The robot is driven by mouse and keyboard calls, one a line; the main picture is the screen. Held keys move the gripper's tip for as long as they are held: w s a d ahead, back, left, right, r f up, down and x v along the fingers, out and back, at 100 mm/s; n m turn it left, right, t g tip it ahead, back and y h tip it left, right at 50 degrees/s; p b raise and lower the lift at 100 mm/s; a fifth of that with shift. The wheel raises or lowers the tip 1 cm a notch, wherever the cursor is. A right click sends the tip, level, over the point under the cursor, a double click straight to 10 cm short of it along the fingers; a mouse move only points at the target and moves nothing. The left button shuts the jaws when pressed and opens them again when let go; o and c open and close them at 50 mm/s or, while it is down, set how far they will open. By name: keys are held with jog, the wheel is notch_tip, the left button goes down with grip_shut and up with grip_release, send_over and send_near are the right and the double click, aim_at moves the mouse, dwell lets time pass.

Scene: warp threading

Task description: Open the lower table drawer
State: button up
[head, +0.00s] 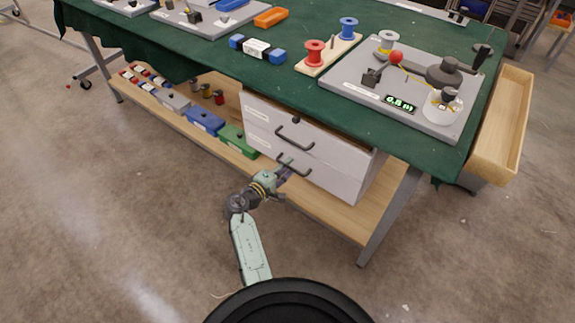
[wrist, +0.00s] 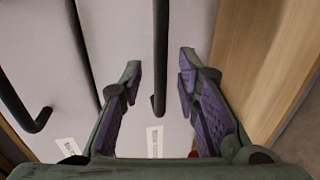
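The table's white drawer unit holds two stacked drawers, and both look shut. The lower drawer (head: 325,182) has a dark bar handle (head: 297,170), which also shows in the wrist view (wrist: 161,45). The upper drawer's handle (head: 294,144) is above it and shows at the left of the wrist view (wrist: 18,105). My gripper (head: 286,171) is at the lower handle. In the wrist view my gripper (wrist: 158,65) is open, its purple-padded fingers apart with the lower handle between them. A gap shows on both sides of the handle. I cannot tell how deep it sits between the fingers.
A wooden shelf (head: 345,217) runs under the drawers, with blue (head: 203,122) and green (head: 238,140) boxes left of them. A metal table leg (head: 388,218) stands at the right. A green cloth (head: 300,85) covers the tabletop. The floor in front is clear.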

jog(key=shift+w+d+f, duration=0.15)
jog(key=shift+w+d, duration=0.2)
jog(key=shift+w, duration=0.15)
grip_shut()
dwell(0.6)
